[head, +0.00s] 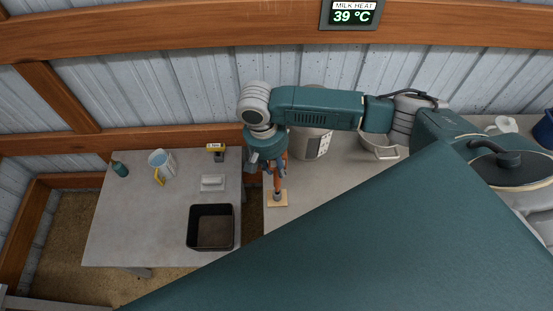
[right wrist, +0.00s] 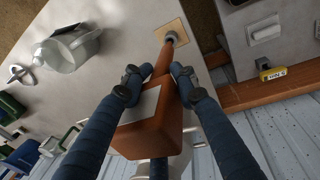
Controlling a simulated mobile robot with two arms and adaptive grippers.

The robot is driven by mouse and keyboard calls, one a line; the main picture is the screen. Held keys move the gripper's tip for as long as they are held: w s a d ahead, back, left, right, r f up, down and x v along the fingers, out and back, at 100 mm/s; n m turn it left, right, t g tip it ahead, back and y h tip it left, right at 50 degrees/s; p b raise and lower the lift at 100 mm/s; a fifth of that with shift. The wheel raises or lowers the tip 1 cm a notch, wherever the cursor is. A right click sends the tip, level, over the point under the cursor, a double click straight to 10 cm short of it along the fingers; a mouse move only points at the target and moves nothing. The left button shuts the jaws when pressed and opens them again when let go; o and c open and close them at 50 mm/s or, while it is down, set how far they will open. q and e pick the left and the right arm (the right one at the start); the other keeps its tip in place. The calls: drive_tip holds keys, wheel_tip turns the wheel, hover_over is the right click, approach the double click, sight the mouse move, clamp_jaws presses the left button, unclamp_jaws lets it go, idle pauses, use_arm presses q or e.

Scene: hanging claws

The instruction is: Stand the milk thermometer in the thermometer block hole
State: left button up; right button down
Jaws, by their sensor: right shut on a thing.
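The milk thermometer (head: 278,182) is an orange-brown stick that widens into a boxy head with a pale panel. In the right wrist view the thermometer (right wrist: 162,62) points its narrow end at the block. The thermometer block (head: 271,204) is a small pale wooden plate with a grey round fitting; it also shows in the right wrist view (right wrist: 183,28). My right gripper (head: 277,170) is shut on the thermometer above the block, its fingers (right wrist: 157,78) on both sides. The thermometer's lower end meets the grey fitting in both views; whether it is inside the hole cannot be told. My left gripper is not in view.
The left table holds a black bin (head: 189,232), a jug (head: 160,160), a green bottle (head: 120,169), a white item (head: 212,183) and a yellow-labelled device (head: 216,150). A gap separates the tables.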

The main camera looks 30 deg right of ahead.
sight(276, 176)
drive_tip(key=shift+f, duration=0.45)
drive_tip(key=shift+f+b, duration=0.9)
drive_tip(key=shift+f, duration=1.25)
drive_tip(key=c, duration=1.3)
unclamp_jaws()
drive_tip(key=shift+o, duration=0.2)
drive_tip(key=r, duration=0.4)
drive_tip(key=a+r, duration=0.1)
drive_tip(key=r, duration=0.3)
drive_tip(key=w+r, duration=0.1)
drive_tip(key=r, duration=0.3)
drive_tip(key=shift+a, duration=0.35)
